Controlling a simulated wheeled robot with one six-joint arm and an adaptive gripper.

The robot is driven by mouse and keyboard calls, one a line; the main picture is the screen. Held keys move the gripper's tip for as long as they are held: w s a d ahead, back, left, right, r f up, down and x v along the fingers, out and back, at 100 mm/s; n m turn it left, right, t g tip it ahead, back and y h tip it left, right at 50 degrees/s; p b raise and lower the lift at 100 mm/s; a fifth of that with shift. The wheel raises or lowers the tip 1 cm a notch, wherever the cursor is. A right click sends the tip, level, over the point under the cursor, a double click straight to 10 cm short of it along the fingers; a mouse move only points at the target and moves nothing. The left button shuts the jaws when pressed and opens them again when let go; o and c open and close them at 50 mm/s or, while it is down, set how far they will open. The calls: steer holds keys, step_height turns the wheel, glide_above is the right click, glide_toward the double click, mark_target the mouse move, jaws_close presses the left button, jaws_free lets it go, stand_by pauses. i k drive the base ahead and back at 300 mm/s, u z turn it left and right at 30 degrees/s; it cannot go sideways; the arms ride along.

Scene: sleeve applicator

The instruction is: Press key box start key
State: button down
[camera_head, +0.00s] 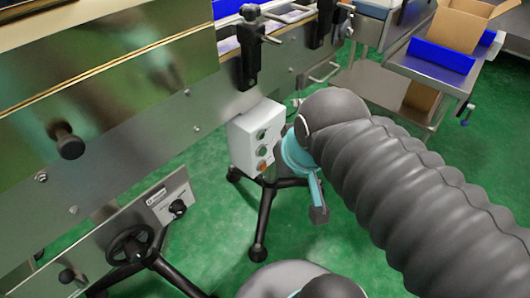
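The key box (241,142) is a light grey box on the side of the steel machine, near the middle of the view. Its front carries a column of round keys: a green key (261,134) on top, another dark green key (262,151) below, and an orange-red key (262,166) at the bottom. Any lettering is too small to read. My gripper (318,214) is just right of the box, pointing down, its tip lower than the keys and seemingly apart from them. Its fingers overlap from this angle, so their opening is unclear.
The steel machine (110,130) fills the left, with knobs, clamps and a handwheel (131,245) projecting. Black tripod legs (265,222) stand below the box. A steel table (437,72) with a blue tray and cardboard box is at upper right. Green floor lies between.

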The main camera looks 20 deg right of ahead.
mark_target(263, 151)
steer(key=z, duration=0.65)
steer(key=k, duration=0.55)
steer(key=z, duration=0.95)
steer(key=k, duration=1.1)
steer(key=u, duration=0.25)
